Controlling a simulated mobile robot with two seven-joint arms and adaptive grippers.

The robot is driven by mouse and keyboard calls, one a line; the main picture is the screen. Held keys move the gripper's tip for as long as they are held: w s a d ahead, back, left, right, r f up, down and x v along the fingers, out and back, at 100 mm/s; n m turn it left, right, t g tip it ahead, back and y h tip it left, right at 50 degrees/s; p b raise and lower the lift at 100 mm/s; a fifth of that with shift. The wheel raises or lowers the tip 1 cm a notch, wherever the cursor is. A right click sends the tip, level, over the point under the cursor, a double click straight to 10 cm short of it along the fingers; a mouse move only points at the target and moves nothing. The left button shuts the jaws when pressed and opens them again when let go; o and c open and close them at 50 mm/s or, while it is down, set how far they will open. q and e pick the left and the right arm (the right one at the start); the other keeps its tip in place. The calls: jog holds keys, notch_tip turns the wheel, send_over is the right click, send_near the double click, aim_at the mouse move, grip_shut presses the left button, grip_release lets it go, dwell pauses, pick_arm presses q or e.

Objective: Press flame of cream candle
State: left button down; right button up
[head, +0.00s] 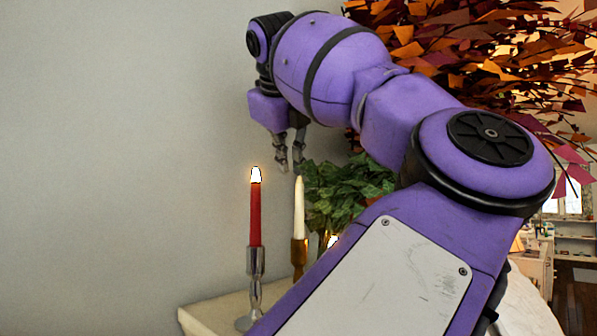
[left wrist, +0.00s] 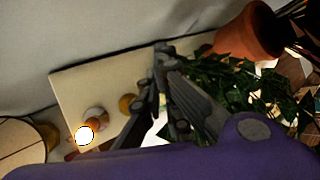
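The cream candle (head: 299,208) stands upright in a brass holder (head: 299,257). I cannot see a clear flame on it; its top is right below my left gripper (head: 290,168). The gripper points down, with its two fingertips slightly apart and nothing seen between them. I cannot tell whether a finger touches the candle tip. In the left wrist view the fingers (left wrist: 157,65) reach over the table, beside the brass holder's round base (left wrist: 128,103). My right gripper is not in view.
A lit red candle (head: 255,211) in a silver holder (head: 255,290) stands just left. A leafy green plant (head: 345,190) is close on the right; its terracotta pot (left wrist: 248,35) shows in the wrist view. Both candles stand on a pale tabletop (head: 215,312) near the wall.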

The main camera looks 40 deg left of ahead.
pick_arm(q)
jog(key=shift+f, duration=0.2)
notch_tip(320, 180, up, 6)
jog(key=shift+r, duration=0.15)
dwell(0.4)
